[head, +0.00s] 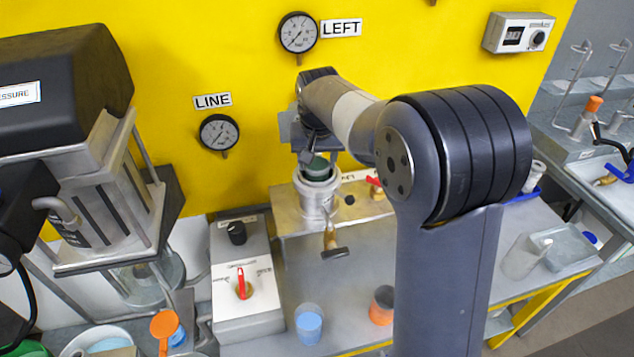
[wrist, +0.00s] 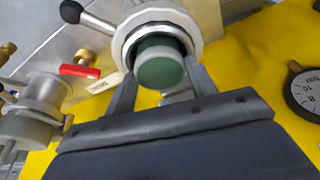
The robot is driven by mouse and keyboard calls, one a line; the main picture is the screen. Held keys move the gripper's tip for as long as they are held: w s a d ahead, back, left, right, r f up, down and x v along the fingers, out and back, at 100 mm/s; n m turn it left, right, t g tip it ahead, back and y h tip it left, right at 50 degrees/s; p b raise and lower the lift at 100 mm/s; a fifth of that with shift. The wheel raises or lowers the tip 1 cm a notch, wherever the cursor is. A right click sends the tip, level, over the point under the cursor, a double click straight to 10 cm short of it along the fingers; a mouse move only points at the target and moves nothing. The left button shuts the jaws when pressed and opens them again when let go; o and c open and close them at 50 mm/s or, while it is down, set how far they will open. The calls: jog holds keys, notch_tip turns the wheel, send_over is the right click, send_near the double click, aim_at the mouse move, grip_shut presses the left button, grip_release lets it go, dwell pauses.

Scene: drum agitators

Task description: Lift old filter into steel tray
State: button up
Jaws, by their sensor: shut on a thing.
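The old filter is a dark green cylinder (head: 317,168) at the open mouth of a round metal housing (head: 315,202) on the bench. In the wrist view the green filter (wrist: 160,66) sits between my two fingers, with the housing's bright ring (wrist: 128,38) around and behind it. My gripper (head: 313,152) points down over the housing and is shut on the filter; it also shows in the wrist view (wrist: 162,88). I cannot tell how much of the filter is still inside the housing. A shallow grey tray (head: 568,246), perhaps the steel tray, lies at the bench's right end.
A red-handled valve (wrist: 80,71) is close beside the housing. A black-knobbed lever (head: 333,252) sticks out in front. A blue cup (head: 309,325) and an orange cup (head: 382,306) stand nearer. The yellow wall with gauges (head: 298,32) rises behind.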

jog(key=shift+c, duration=1.1)
jog(key=shift+r, duration=0.1)
notch_tip(320, 180, up, 18)
jog(key=shift+p, duration=0.3)
